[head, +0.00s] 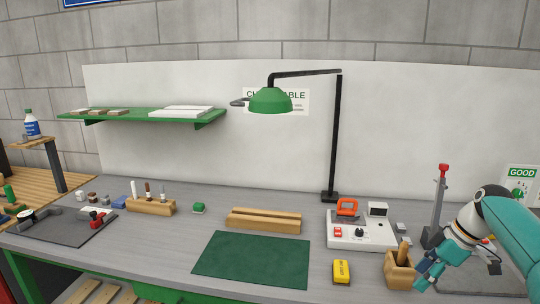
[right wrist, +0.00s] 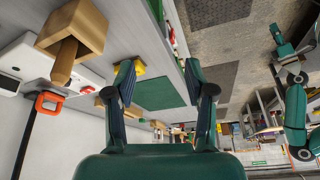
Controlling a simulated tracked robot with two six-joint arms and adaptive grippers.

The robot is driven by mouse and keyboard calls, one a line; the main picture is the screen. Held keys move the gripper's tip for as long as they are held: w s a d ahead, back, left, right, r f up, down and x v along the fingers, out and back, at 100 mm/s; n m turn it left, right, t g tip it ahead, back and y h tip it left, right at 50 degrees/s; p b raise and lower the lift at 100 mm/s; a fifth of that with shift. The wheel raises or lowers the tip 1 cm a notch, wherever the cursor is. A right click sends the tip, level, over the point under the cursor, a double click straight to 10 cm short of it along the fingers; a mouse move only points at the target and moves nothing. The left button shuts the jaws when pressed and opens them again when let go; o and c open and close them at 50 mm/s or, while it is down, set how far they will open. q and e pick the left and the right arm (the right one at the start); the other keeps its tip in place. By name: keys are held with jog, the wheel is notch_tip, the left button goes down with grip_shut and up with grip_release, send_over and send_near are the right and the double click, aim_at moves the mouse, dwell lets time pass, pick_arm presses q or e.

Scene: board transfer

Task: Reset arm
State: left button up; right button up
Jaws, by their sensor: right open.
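My right gripper (head: 432,276) is at the right front of the bench in the head view, beside the wooden holder (head: 400,275). My teal right arm comes in from the right edge. In the right wrist view the fingers of my right gripper (right wrist: 159,76) stand wide apart with nothing between them. The wooden holder also shows there (right wrist: 72,30), at the upper left, apart from the fingers. My left gripper does not show in the head view. Teal links at the right of the right wrist view look like my own, but I make out no gripper on them.
A green mat (head: 253,260) lies bare at the bench's front middle. Behind it are a slotted wooden rack (head: 264,220) and a white test unit (head: 362,238). A yellow block (head: 341,271), a red-knobbed lever (head: 439,205) and a lamp (head: 271,101) are nearby.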

jog(key=s+a+f+g+y, duration=0.1)
jog(key=s+a+f+g, duration=0.25)
jog(key=a+f, duration=0.65)
jog(key=s+a+f+g, duration=0.2)
jog(key=s+a+f, duration=0.3)
jog(key=f, duration=0.8)
jog(key=s+a+f+m+t, duration=0.2)
jog(key=s+a+f+m, duration=0.3)
jog(key=s+f+m, duration=0.1)
jog(key=s+a+f+m+t+h, duration=0.1)
jog(key=s+a+f+m, duration=0.5)
jog(key=s, duration=0.5)
notch_tip(320, 180, down, 3)
jog(key=shift+s+r+m+t, duration=0.15)
jog(key=shift+m+t, duration=0.2)
jog(key=shift+m, duration=0.35)
jog(key=shift+a, duration=0.1)
jog(key=shift+c, duration=0.3)
